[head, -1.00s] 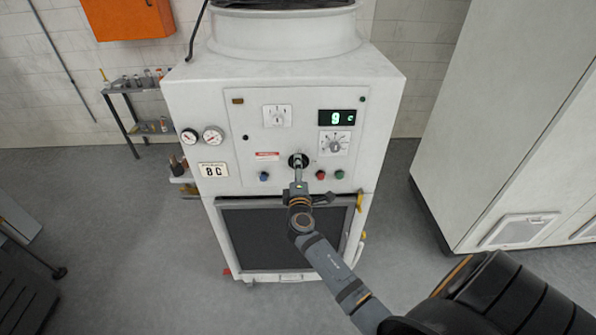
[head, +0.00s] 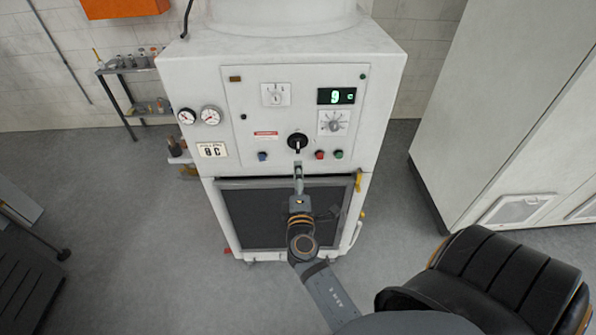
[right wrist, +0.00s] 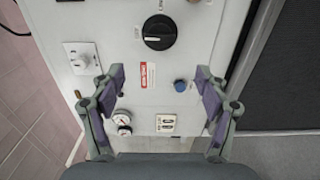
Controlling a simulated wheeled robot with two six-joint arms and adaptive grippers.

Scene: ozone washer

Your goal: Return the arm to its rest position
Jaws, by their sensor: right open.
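My right arm reaches up from the lower right in the head view. My right gripper (head: 298,170) is just below the black rotary knob (head: 297,142) on the white machine's panel and apart from it. In the right wrist view the gripper (right wrist: 160,90) is open, with nothing between its purple-padded fingers. The black knob (right wrist: 159,32) lies beyond the fingertips there, fully visible. The white machine (head: 280,70) stands upright in front of me; its display (head: 336,96) reads 9. My left gripper is not in view.
A blue button (head: 263,156), a red button (head: 319,155) and a green button (head: 338,154) flank the knob. A tall white cabinet (head: 520,90) stands at right. A small shelf (head: 135,90) is at back left. Grey floor is free on both sides of the machine.

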